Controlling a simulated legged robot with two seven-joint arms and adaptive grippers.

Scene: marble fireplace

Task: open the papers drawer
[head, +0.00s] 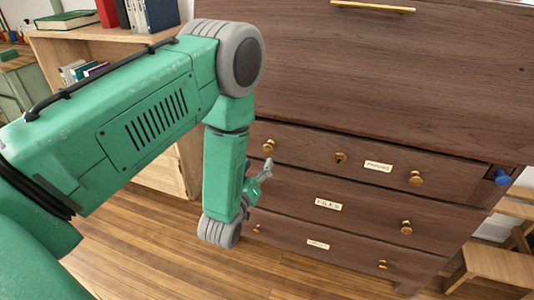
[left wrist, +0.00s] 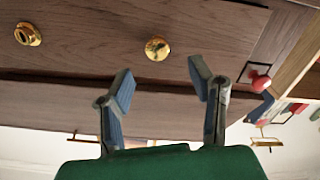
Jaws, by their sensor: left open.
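The papers drawer (head: 310,147) is the top of the three drawers in the dark wooden desk, and looks shut. It has a small label, a brass keyhole (head: 340,158), a left knob (head: 268,146) and a right knob (head: 416,178). My left gripper (head: 262,176) is below the left knob in the head view, partly hidden by my arm. In the left wrist view my left gripper (left wrist: 161,80) is open and empty. A brass knob (left wrist: 157,48) shows beyond and between its fingertips, apart from them, with the keyhole (left wrist: 28,34) to its left.
A labelled middle drawer (head: 370,215) and a bottom drawer (head: 335,248) lie below, both with brass knobs. A blue knob (head: 502,178) is at the desk's right side. A red knob (left wrist: 260,81) shows in the wrist view. A bookshelf (head: 165,165) stands left; wooden floor (head: 165,245) is clear.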

